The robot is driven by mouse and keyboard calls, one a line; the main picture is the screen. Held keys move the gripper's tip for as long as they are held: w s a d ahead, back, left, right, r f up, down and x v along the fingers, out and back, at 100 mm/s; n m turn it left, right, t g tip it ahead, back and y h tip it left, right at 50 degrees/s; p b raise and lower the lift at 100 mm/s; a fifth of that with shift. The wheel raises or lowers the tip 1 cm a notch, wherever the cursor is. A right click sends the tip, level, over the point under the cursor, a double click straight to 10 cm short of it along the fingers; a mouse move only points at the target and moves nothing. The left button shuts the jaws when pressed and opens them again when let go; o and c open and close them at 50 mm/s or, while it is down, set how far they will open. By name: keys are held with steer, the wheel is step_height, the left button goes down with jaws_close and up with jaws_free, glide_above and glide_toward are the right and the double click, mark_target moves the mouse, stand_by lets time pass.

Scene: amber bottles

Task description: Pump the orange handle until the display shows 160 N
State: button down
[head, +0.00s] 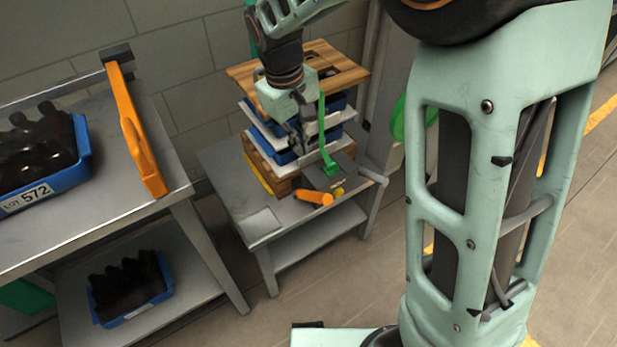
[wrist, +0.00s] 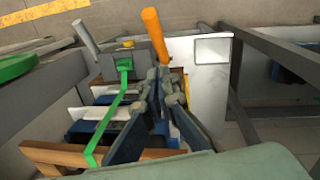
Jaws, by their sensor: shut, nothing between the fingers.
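The orange handle (head: 314,197) sticks out from the grey strap tensioner (head: 331,178) at the front of a strapped stack on a small metal table. In the wrist view the orange handle (wrist: 155,33) points up and away, just beyond my fingertips. My gripper (head: 297,143) is beside the stack, shut and empty. Its fingers (wrist: 165,78) end close to the handle's near end; I cannot tell if they touch it. The green strap (head: 322,130) runs down to the tensioner. No readable display shows; a pale flat rectangle (wrist: 212,50) lies on the tabletop.
The stack has a wooden board (head: 335,70) on top, overhanging the layers of blue trays. A metal bench (head: 120,185) at left carries an orange bar (head: 137,135) and a blue crate of bottles (head: 75,170). Bare tabletop lies in front of the stack.

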steer(key=b, duration=0.2)
glide_above(316, 194)
steer(key=w+a, duration=0.2)
steer(key=a, duration=0.1)
step_height(316, 194, down, 11)
steer(key=shift+s+d+f+b, duration=0.15)
steer(key=shift+s+d+f, duration=0.1)
steer(key=shift+s+d, duration=0.2)
steer(key=shift+s+d+f+b, duration=0.15)
steer(key=shift+s+d+f, duration=0.15)
steer(key=shift+d, duration=0.2)
steer(key=shift+s+d+f, duration=0.25)
steer(key=shift+d+f, duration=0.05)
steer(key=shift+f+b, duration=0.15)
steer(key=shift+b, duration=0.2)
